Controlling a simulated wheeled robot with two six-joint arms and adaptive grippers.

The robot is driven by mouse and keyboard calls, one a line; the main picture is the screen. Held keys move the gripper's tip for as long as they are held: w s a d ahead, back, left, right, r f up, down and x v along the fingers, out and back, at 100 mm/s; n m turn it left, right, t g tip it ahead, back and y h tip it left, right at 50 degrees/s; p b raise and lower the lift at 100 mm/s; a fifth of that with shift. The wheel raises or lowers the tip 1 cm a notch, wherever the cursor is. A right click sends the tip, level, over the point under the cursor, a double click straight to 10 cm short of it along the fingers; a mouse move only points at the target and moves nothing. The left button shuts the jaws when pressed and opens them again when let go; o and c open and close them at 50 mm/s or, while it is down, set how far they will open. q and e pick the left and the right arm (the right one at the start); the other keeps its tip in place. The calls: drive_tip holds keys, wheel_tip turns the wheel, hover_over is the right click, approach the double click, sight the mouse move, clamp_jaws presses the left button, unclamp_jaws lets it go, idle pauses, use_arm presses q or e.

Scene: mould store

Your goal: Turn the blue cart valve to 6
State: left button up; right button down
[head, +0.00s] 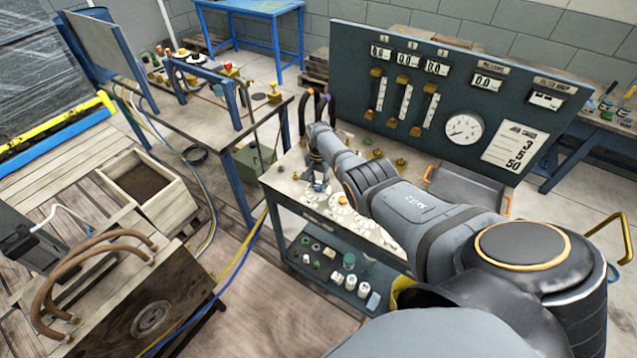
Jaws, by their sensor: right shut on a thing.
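The blue-framed cart (282,205) stands in the middle of the head view, with a pale top bearing several valves and round dials. My right gripper (317,176) points down over the left part of this top. It is shut on a small blue valve handle (318,187), which is mostly hidden by the fingers. White dial plates (342,199) show just right of the gripper. The numbers around the held valve are too small to read, so its setting cannot be told. My right arm covers much of the cart's right side. My left gripper is not in view.
A dark gauge panel (462,82) with several readouts rises behind the cart. A lower shelf (310,262) holds small bottles and fittings. A workbench (190,103) stands at the back left. A wooden mould with brown hoses (140,300) is at the lower left. Cables cross the floor.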

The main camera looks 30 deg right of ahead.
sight(319, 186)
drive_tip(key=shift+m, duration=1.3)
drive_tip(key=c, duration=1)
unclamp_jaws()
drive_tip(key=shift+r, duration=0.15)
wheel_tip(319, 186, up, 12)
